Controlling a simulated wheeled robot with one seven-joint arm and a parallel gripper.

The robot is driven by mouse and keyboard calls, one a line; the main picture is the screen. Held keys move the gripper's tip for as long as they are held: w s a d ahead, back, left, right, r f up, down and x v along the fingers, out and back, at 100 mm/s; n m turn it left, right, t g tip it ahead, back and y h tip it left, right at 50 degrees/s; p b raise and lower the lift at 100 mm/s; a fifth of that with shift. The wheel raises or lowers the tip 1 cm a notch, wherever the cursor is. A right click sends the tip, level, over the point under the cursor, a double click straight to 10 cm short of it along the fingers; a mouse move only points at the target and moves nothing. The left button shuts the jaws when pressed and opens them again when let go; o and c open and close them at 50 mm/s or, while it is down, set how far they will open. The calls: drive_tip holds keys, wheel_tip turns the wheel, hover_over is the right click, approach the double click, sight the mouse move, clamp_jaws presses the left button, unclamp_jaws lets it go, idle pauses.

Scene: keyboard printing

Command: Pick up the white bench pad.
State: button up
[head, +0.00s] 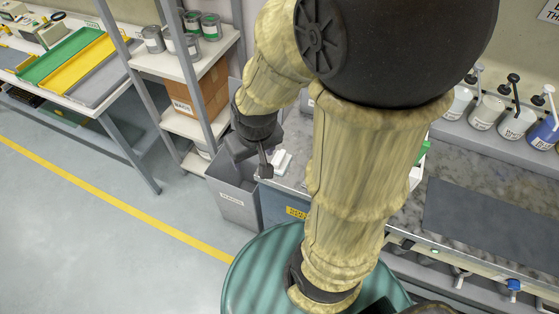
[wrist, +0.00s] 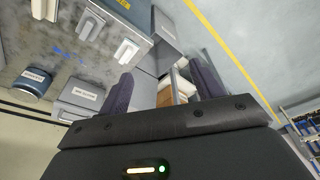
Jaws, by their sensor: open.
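A small white block-shaped piece, possibly the bench pad (head: 282,162), lies on the near left corner of the marbled counter, just right of my gripper (head: 257,163) in the head view. I cannot tell which is the bench pad. My gripper, also in the wrist view (wrist: 162,87), has its fingers spread with nothing between them. My arm hides part of the counter in the head view.
A grey labelled bin (head: 235,200) stands beside the counter, below my gripper. A shelf rack (head: 185,68) with cans and a cardboard box is behind. A labelled grey box (wrist: 82,92) and a labelled cup (wrist: 33,83) stand on the counter. Pump bottles (head: 517,120) line the back right.

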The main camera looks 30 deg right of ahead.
drive_tip(key=shift+o, duration=0.7)
drive_tip(key=shift+w+d+f+n, duration=0.2)
drive_tip(key=shift+w+n, duration=0.05)
drive_tip(key=shift+n, duration=0.15)
drive_tip(key=n+g+b, duration=0.3)
drive_tip(key=n+b, duration=0.1)
drive_tip(key=n, duration=2)
hover_over(282, 158)
wheel_tip(282, 158, down, 8)
drive_tip(key=shift+d, duration=0.15)
drive_tip(key=shift+w+f, duration=0.1)
drive_tip(key=shift+f, duration=0.05)
wheel_tip(282, 158, down, 11)
drive_tip(key=shift+f+p, duration=0.2)
drive_tip(key=shift+p, duration=0.3)
drive_tip(key=shift+f, duration=0.35)
